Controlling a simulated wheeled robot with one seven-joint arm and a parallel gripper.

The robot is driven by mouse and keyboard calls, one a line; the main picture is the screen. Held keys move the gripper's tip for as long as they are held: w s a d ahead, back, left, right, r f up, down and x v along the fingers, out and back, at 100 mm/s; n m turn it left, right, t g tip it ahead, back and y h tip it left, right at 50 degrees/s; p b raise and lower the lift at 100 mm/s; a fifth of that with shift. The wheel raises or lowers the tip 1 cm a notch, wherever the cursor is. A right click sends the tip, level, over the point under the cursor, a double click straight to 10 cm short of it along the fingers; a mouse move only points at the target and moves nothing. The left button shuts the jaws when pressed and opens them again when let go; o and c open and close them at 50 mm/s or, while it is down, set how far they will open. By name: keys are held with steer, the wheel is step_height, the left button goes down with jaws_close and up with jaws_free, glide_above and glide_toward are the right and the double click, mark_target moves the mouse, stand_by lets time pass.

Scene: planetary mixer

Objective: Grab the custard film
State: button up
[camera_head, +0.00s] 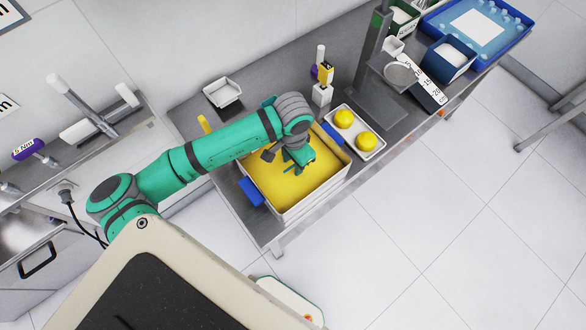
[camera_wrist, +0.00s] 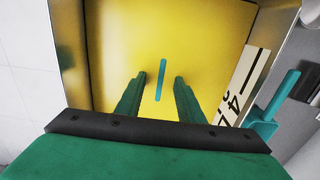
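The custard film is the smooth yellow sheet (camera_head: 272,186) filling a deep metal tray (camera_head: 316,194) on the steel bench; it also fills most of the wrist view (camera_wrist: 205,50). A thin teal strip (camera_wrist: 161,80) stands out from the yellow surface in the wrist view. My gripper (camera_head: 296,168) is over the tray. In the wrist view my gripper's fingers (camera_wrist: 159,76) are open, one on each side of the strip with gaps between. How high the fingertips are above the film is hard to tell.
Blue grips (camera_head: 251,191) sit on the tray's ends. A small tray with two yellow balls (camera_head: 343,119) stands close to its right. An empty white dish (camera_head: 222,93) and a white bottle (camera_head: 321,95) are behind. A teal scraper (camera_wrist: 268,118) and a numbered label (camera_wrist: 243,88) show beside the tray.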

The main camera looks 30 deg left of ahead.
jaws_close()
steer(key=shift+r, duration=0.1)
